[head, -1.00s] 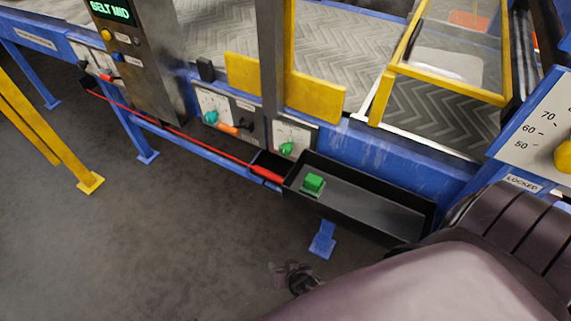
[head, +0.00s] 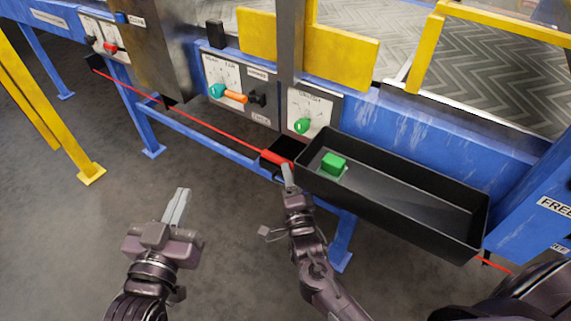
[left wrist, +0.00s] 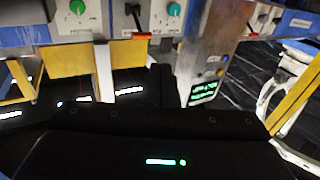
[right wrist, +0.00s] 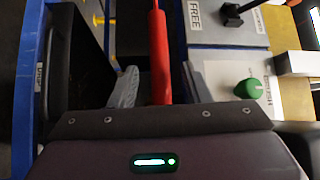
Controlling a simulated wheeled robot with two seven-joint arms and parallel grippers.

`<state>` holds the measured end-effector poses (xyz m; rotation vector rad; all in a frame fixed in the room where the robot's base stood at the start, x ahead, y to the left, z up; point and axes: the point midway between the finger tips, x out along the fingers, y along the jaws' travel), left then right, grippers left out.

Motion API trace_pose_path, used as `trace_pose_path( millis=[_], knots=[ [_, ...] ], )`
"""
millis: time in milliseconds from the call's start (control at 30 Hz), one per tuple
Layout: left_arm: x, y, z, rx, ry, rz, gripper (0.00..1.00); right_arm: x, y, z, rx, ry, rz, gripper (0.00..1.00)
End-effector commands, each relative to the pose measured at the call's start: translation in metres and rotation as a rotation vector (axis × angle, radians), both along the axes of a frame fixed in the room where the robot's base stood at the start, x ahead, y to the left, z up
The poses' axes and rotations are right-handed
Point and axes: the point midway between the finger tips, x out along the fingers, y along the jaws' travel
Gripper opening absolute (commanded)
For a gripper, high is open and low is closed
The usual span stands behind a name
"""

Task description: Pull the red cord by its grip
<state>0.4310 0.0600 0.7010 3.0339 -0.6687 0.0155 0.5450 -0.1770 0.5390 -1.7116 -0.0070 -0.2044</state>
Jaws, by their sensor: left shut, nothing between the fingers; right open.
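The red cord (head: 210,125) runs along the blue frame and ends in a thicker red grip (head: 277,158) beside the black tray. My right gripper (head: 288,172) is at the grip. In the right wrist view the red grip (right wrist: 158,55) lies between the two grey fingers (right wrist: 160,88), which stand apart on either side with gaps, not closed on it. My left gripper (head: 180,205) is shut and empty, above the floor left of the right gripper. Its dark fingers show in the left wrist view (left wrist: 160,85).
A black tray (head: 400,205) holding a green block (head: 333,163) is right of the grip. Panels with a teal knob (head: 217,91), an orange handle (head: 236,97) and a green knob (head: 301,126) are above. A yellow post (head: 50,110) stands left. The floor between is clear.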

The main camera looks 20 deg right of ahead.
Motion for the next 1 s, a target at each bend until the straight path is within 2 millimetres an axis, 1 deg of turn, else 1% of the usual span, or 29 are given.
trace_pose_path(
  millis=[33, 200, 300, 400, 600, 833, 867, 1000],
  knots=[
    [0.001, 0.001, 0.009, -0.018, -0.044, 0.003, 0.00, 0.008, -0.001, 0.001, -0.001, -0.003, 0.000, 0.43],
    [0.001, 0.003, 0.044, -0.079, -0.194, 0.009, 0.00, 0.029, -0.003, 0.003, -0.001, -0.002, 0.000, 0.43],
    [-0.001, 0.005, 0.061, -0.108, -0.266, 0.011, 0.00, 0.039, -0.004, 0.004, -0.001, 0.000, 0.001, 0.43],
    [-0.003, 0.007, 0.073, -0.130, -0.319, 0.013, 0.00, 0.046, -0.005, 0.005, -0.001, 0.000, 0.001, 0.43],
    [-0.005, 0.009, 0.084, -0.150, -0.368, 0.015, 0.00, 0.052, -0.006, 0.006, -0.002, 0.002, 0.000, 0.43],
    [-0.005, 0.009, 0.085, -0.151, -0.371, 0.015, 0.00, 0.052, -0.006, 0.006, -0.002, 0.002, 0.000, 0.43],
    [-0.005, 0.009, 0.085, -0.151, -0.371, 0.015, 0.00, 0.052, -0.006, 0.006, -0.002, 0.002, 0.000, 0.42],
    [-0.005, 0.009, 0.085, -0.151, -0.370, 0.015, 0.00, 0.052, -0.006, 0.006, -0.002, 0.002, 0.000, 0.24]
  ],
)
